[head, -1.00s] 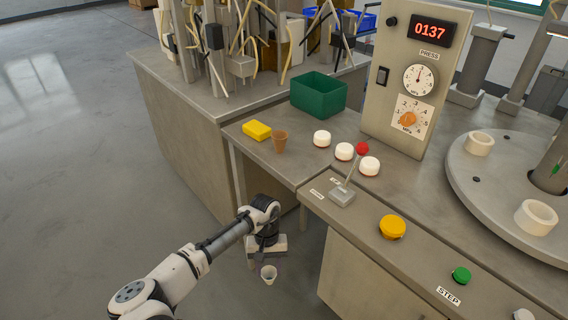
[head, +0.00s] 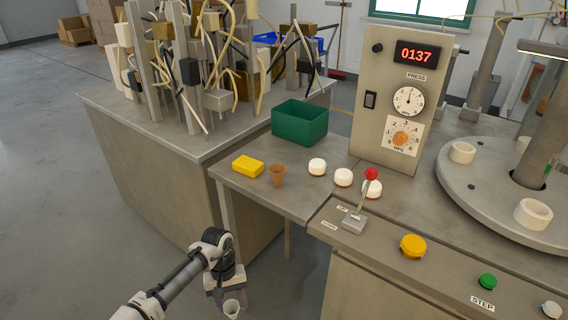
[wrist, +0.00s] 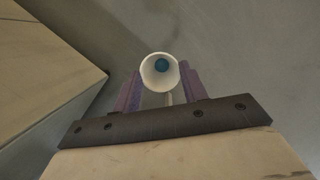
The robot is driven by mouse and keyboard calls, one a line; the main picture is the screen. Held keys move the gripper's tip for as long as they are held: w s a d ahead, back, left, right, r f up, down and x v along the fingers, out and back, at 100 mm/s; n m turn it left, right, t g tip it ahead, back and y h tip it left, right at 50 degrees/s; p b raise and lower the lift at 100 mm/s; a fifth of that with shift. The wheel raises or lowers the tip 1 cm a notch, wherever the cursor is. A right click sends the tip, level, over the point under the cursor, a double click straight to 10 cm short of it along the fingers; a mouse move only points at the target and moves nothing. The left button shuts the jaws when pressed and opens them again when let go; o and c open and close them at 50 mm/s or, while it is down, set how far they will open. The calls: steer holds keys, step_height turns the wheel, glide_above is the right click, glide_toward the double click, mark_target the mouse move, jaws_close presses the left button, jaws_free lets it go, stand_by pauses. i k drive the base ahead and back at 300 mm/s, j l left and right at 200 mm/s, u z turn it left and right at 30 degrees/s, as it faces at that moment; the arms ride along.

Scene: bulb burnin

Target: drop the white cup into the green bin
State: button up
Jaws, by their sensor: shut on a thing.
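The white cup (head: 231,309) is held low in front of the workbench, over the floor, at the bottom of the head view. In the wrist view the cup (wrist: 159,72) sits between the two purple fingers, its round mouth facing the camera, with a blue-green round spot inside. My gripper (wrist: 160,88) is shut on it; in the head view my gripper (head: 229,298) is below the bench top. The green bin (head: 300,122) stands open at the back of the bench, up and to the right of my gripper. Its inside floor is hidden.
A yellow sponge-like block (head: 248,166) and a brown cup (head: 278,175) stand on the bench before the bin. White round pieces (head: 317,167), a red-knobbed lever (head: 371,174) and a tall gauge panel (head: 395,95) lie to the right. The bench edge is above my gripper.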

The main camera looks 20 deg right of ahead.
mark_target(300, 141)
steer(key=i+j, duration=0.1)
steer(key=j, duration=0.25)
steer(key=i+j, duration=0.1)
steer(key=j, duration=0.25)
steer(key=i+j, duration=0.15)
steer(key=j, duration=0.2)
steer(key=i+j, duration=0.1)
steer(key=j, duration=0.2)
steer(key=i+j, duration=0.1)
steer(key=j, duration=0.25)
steer(key=i+j+z, duration=0.2)
steer(key=j, duration=0.15)
steer(key=j+z, duration=0.3)
steer(key=z, duration=1)
steer(key=k+l, duration=0.05)
